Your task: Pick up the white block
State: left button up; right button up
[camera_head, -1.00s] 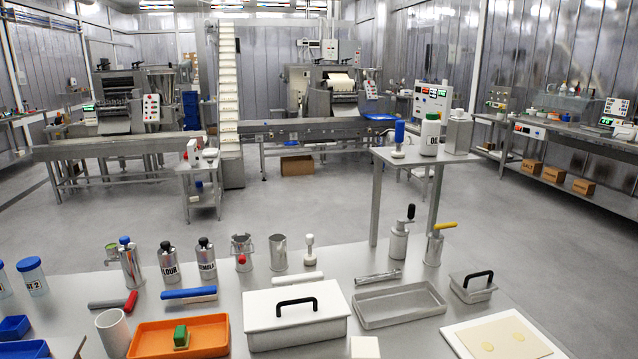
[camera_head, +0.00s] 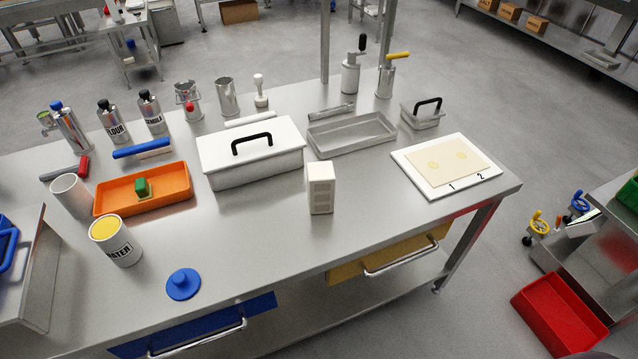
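A white block (camera_head: 321,188) stands upright on the steel table (camera_head: 250,240), in the middle of the head view. It is a tall box with faint darker markings on its front face. It stands apart from the white lidded box behind it to the left, with bare table around its base. Neither of my grippers shows in the view.
A white box with a black handle (camera_head: 252,158), a steel tray (camera_head: 350,134) and a white board with a dough sheet (camera_head: 448,167) surround the block's back and right. An orange tray (camera_head: 143,190), a can with yellow contents (camera_head: 115,240) and a blue knobbed disc (camera_head: 183,284) are left.

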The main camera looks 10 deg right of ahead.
aim_at(321, 177)
jog(key=k+l, duration=0.15)
jog(key=l, duration=0.2)
jog(key=k+l, duration=0.15)
jog(key=l, duration=0.15)
jog(key=k+l, duration=0.1)
jog(key=l, duration=0.25)
jog(key=k+l+z, duration=0.1)
jog(key=l, duration=0.25)
jog(key=k, duration=0.05)
